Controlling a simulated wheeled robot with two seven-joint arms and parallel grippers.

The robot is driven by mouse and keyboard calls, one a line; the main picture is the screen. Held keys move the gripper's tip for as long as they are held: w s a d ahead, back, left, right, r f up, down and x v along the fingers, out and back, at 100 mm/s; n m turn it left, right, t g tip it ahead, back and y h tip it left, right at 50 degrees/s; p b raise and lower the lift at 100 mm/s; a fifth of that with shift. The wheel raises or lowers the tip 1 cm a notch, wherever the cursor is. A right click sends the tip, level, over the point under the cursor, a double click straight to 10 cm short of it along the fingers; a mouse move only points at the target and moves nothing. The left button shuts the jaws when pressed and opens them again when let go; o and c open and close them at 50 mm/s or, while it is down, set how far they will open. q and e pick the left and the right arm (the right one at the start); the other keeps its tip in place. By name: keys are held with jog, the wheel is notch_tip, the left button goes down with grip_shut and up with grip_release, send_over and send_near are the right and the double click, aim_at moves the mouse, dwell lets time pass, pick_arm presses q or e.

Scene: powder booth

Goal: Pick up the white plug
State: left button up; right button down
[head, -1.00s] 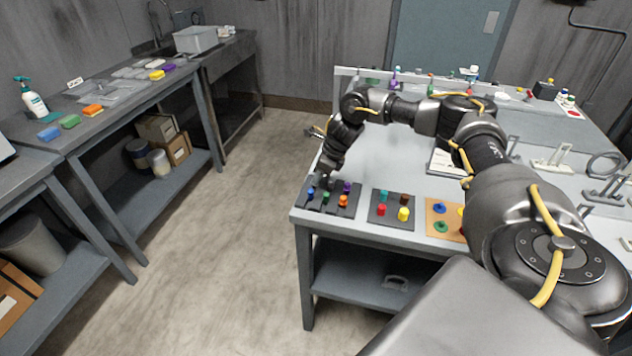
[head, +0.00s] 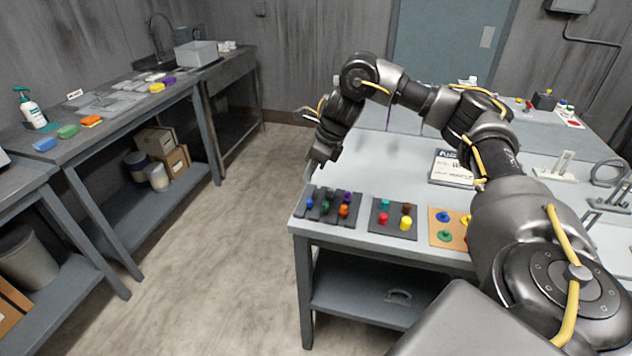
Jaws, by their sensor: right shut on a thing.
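The tray holds a blue plug (head: 310,202), a dark green plug (head: 326,207), a purple plug (head: 347,197) and an orange plug (head: 344,211). No white plug can be made out in the tray. My left gripper is not in view.
Beside the dark tray stands a grey tray (head: 378,228) with several coloured plugs, then an orange-brown board (head: 436,237) with coloured pieces. The bench top (head: 390,180) between is clear. A side bench (head: 140,105) runs along the left wall.

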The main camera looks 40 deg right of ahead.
jog(key=s+a+r, duration=0.3)
jog(key=s+a, duration=0.1)
jog(key=a, duration=0.3)
jog(key=shift+s+r, duration=0.15)
jog(key=shift+s, duration=0.2)
